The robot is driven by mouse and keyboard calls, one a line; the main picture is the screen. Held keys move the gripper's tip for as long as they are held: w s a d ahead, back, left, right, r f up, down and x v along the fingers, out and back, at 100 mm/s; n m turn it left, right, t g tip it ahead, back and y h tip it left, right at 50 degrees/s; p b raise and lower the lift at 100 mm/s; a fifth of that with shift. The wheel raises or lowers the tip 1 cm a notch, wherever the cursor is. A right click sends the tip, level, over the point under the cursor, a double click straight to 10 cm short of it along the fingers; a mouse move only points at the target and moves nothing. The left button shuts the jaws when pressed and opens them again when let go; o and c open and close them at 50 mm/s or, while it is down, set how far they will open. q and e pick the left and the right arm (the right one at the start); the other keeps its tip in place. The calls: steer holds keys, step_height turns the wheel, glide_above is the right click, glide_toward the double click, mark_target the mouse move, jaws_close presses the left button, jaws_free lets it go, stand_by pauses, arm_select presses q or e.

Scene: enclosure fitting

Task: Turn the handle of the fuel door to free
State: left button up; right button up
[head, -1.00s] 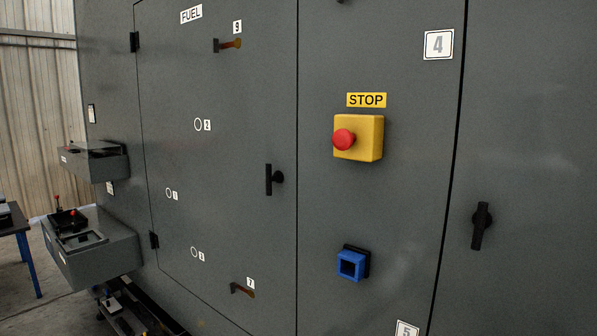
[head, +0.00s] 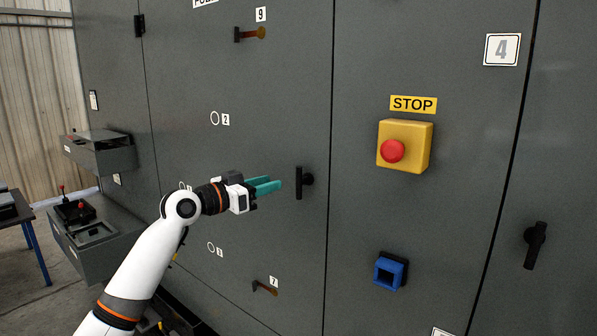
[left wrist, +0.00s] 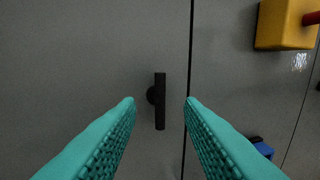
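The fuel door (head: 265,80) is a grey panel, closed, its sign partly cut off at the top of the head view. Its black handle (head: 299,183) stands upright near the door's right edge. In the left wrist view the handle (left wrist: 160,101) is vertical, between and beyond the two teal fingertips. My left gripper (head: 275,185) is just left of the handle in the head view, open and empty, and apart from it. In the left wrist view the left gripper (left wrist: 160,104) has its fingers spread on both sides of the handle. My right gripper is not in view.
A yellow box with a red stop button (head: 392,151) and a blue square socket (head: 390,271) sit on the panel right of the door. Another black handle (head: 535,246) is farther right. Small latches (head: 250,34) sit on the door. Grey boxes (head: 98,152) jut out at the left.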

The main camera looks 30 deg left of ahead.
mark_target(297, 176)
arm_select(q)
steer(key=p+x, duration=0.3)
steer(key=x, duration=0.6)
steer(key=shift+w+d+p, duration=0.1)
steer(key=shift+w+p, duration=0.15)
steer(key=shift+p, duration=0.1)
steer(key=shift+w+d+f, duration=0.1)
steer(key=shift+w, duration=0.35)
jaws_close()
